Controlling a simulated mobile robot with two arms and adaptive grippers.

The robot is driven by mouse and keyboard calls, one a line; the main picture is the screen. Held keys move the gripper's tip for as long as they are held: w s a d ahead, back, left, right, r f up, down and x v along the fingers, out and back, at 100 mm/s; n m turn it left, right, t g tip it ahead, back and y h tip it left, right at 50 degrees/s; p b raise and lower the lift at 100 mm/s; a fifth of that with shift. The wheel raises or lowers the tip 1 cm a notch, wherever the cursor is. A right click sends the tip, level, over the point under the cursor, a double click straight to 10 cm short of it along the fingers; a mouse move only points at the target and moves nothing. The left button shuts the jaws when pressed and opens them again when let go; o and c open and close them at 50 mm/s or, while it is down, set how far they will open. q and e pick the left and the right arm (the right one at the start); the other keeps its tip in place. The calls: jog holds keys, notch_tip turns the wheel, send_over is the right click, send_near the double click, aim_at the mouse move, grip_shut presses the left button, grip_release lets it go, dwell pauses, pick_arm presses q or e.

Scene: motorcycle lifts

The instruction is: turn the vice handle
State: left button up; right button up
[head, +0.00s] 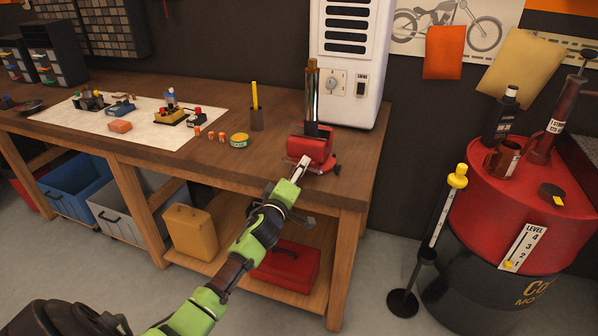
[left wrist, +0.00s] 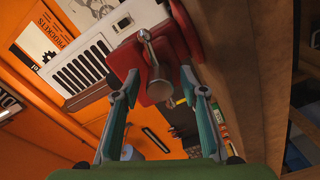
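The red vice (head: 318,148) stands at the right front corner of the wooden bench, with a dark upright piece in its jaws. Its grey metal handle (head: 301,164) points toward my left gripper (head: 287,194). In the left wrist view, the handle (left wrist: 152,62) has a round knob at its far end and a wide end toward me, in front of the red vice body (left wrist: 128,62). My left gripper (left wrist: 158,80) is open, its fingers on either side of the handle with visible gaps. Contact is not apparent. My right gripper is not in view.
A white cabinet (head: 350,60) stands behind the vice. A red-topped drum (head: 535,190) stands right, past a floor gap.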

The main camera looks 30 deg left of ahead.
pick_arm(q)
jog(key=c, duration=1.1)
jog(key=shift+m, duration=0.4)
